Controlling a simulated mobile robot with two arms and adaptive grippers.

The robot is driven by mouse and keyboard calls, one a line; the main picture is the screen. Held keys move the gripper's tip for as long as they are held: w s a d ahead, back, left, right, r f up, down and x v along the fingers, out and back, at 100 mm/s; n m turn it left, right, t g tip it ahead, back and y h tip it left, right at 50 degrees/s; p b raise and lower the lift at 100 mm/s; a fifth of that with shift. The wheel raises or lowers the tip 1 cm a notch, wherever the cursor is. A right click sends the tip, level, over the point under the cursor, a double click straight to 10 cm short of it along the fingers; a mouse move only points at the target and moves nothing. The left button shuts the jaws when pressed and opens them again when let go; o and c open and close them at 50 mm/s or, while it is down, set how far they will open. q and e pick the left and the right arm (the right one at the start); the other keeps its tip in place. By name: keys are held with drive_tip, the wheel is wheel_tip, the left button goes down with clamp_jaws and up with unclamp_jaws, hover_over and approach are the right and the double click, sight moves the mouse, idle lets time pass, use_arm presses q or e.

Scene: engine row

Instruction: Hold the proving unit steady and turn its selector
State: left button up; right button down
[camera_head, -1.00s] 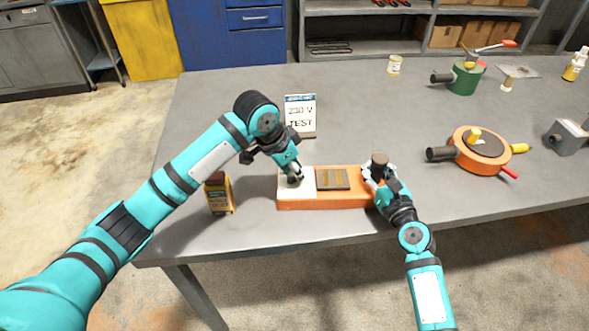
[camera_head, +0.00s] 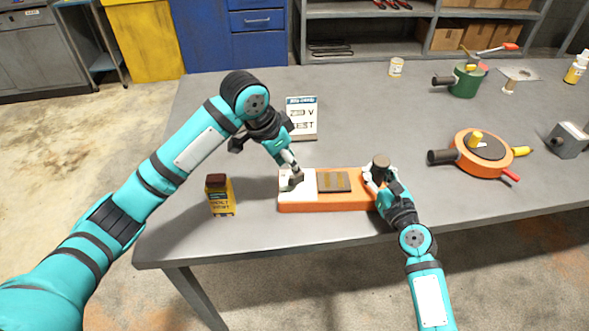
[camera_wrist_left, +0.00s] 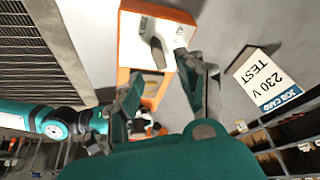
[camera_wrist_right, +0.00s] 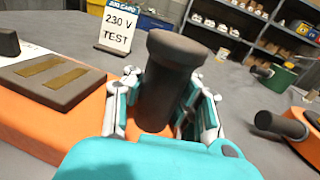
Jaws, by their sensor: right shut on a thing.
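The proving unit (camera_head: 340,203) is a long orange block on the grey table, with a white panel (camera_head: 312,184) at its left end, a dark pad with brass strips in the middle, and a dark round post (camera_head: 381,161) at the right. The dark grey selector (camera_head: 296,179) sits on the white panel; it also shows in the left wrist view (camera_wrist_left: 158,52). My left gripper (camera_wrist_left: 160,84) is just above the selector, with its fingers apart and nothing between the tips. My right gripper (camera_wrist_right: 160,113) is shut around the post, one finger on each side.
A 230 V TEST card (camera_head: 302,118) stands behind the unit. A yellow, dark-topped box (camera_head: 220,196) stands left of it, near the front edge. An orange round device (camera_head: 480,151) and a green one (camera_head: 465,80) are to the right.

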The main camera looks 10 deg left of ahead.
use_arm(q)
drive_tip(key=v, duration=0.6)
drive_tip(key=shift+r, duration=0.4)
drive_tip(key=shift+s+a, duration=0.1)
use_arm(e)
drive_tip(key=c, duration=1.1)
unclamp_jaws()
